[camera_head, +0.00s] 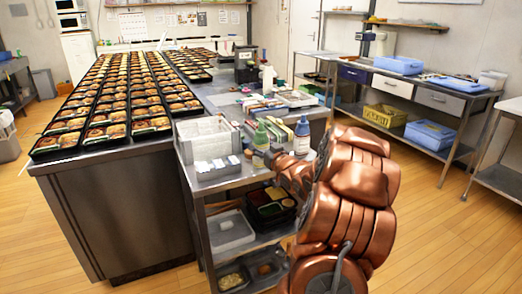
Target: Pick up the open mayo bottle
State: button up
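One is a pale bottle with a dark blue top (302,138). I cannot tell which is the open mayo bottle, or whether either is uncapped. My copper-coloured arm reaches in from the lower right. My gripper (272,160) is at the arm's far end, low in front of the two bottles. Its fingers are too small and hidden to read. Contact with a bottle cannot be made out.
A white box (206,134) and small boxes crowd the table top. Its lower shelves hold trays and a white bin (230,231). A long counter (115,188) on the left carries rows of filled bento trays. Open wooden floor (450,240) lies to the right.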

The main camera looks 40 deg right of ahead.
aim_at(264, 138)
jog(key=shift+c, duration=0.5)
jog(key=shift+r, duration=0.15)
notch_tip(264, 138, up, 3)
jog(key=shift+r, duration=0.2)
jog(key=s+a+r+b, duration=0.1)
jog(key=s+a+b, duration=0.4)
jog(key=s+a, duration=0.6)
jog(key=shift+s+r, duration=0.15)
jog(key=shift+s, duration=0.25)
